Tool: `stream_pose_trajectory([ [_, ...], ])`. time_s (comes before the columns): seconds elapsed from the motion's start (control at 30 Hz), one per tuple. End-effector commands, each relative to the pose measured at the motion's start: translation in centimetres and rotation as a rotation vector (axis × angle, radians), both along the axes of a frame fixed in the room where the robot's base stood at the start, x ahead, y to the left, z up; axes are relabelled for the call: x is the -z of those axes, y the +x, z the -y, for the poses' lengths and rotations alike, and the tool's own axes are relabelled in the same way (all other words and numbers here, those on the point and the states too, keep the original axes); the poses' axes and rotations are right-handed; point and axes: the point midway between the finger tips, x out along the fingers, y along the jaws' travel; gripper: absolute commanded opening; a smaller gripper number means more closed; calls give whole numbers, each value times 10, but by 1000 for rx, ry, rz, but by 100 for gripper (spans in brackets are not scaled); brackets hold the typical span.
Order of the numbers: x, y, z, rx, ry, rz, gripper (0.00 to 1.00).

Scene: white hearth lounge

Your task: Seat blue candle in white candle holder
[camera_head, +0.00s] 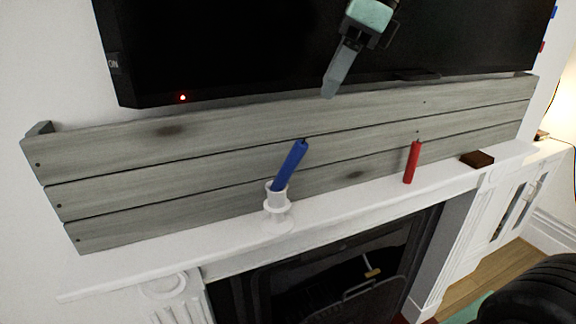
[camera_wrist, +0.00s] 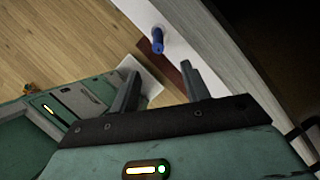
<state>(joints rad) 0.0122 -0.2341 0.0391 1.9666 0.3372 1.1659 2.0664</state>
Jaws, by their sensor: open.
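The blue candle (camera_head: 291,164) leans to the right, with its lower end at the cup of the white candle holder (camera_head: 277,207) on the mantel. It appears to be inside the cup, but the rim hides its base. The holder stands upright. My gripper (camera_head: 329,91) is above and to the right of the candle, in front of the television, and apart from it. In the wrist view the blue candle (camera_wrist: 157,40) shows beyond my open, empty gripper (camera_wrist: 159,75), roughly in line with the gap between the fingers.
A red candle (camera_head: 412,162) stands on the white mantel (camera_head: 345,194) to the right, with a small brown block (camera_head: 477,159) beyond it. Grey wooden boards (camera_head: 200,150) run behind them, below the black television (camera_head: 230,50). The mantel between the candles is clear.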

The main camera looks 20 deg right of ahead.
Motion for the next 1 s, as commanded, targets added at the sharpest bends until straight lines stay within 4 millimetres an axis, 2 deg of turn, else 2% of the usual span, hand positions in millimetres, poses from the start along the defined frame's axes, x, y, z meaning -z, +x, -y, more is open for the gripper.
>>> stream_pose_trajectory([
  [0.43, 83, 20, -28, -7, -3, -6, 47],
  [0.77, 109, 26, -37, -7, -3, -3, 47],
  [1.0, 142, 32, -48, -6, -2, -5, 47],
])
